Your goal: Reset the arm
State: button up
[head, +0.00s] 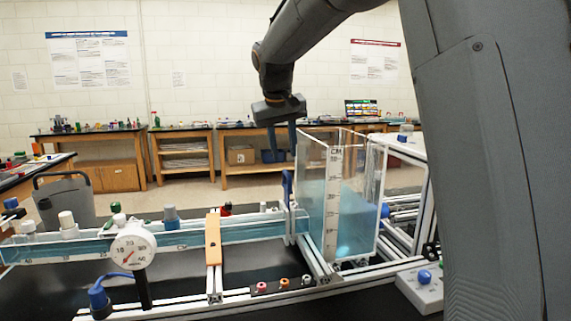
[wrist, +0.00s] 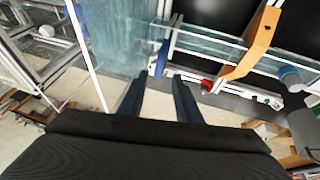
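My gripper (head: 281,139) hangs from my arm, pointing down, just behind and to the left of the clear water tank's top in the head view. In the wrist view my gripper (wrist: 158,98) shows two dark blue fingers spread apart with nothing between them. The clear tank (head: 345,200) holds bluish water and carries a white ruler scale on its front. A blue gate handle (head: 287,188) stands at the tank's left side, and it also shows in the wrist view (wrist: 162,58), beyond the fingertips.
A long water channel (head: 180,240) runs left from the tank on an extrusion frame. A dial gauge (head: 133,249), an orange bracket (head: 213,240) and several knobs stand along it. A control box (head: 424,287) with a blue knob sits at right. Wooden benches (head: 185,150) line the back wall.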

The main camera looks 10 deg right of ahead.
jog(key=shift+s+a+r, duration=0.1)
jog(key=shift+s+r, duration=0.15)
jog(key=shift+r, duration=0.3)
jog(key=s+d+f+g+y, duration=0.1)
jog(key=s+f+g+y, duration=0.1)
jog(key=s+f, duration=2.7)
jog(key=s+g, duration=0.1)
jog(key=s, duration=0.1)
jog(key=shift+s+d+f, duration=0.15)
jog(key=shift+s+f, duration=0.25)
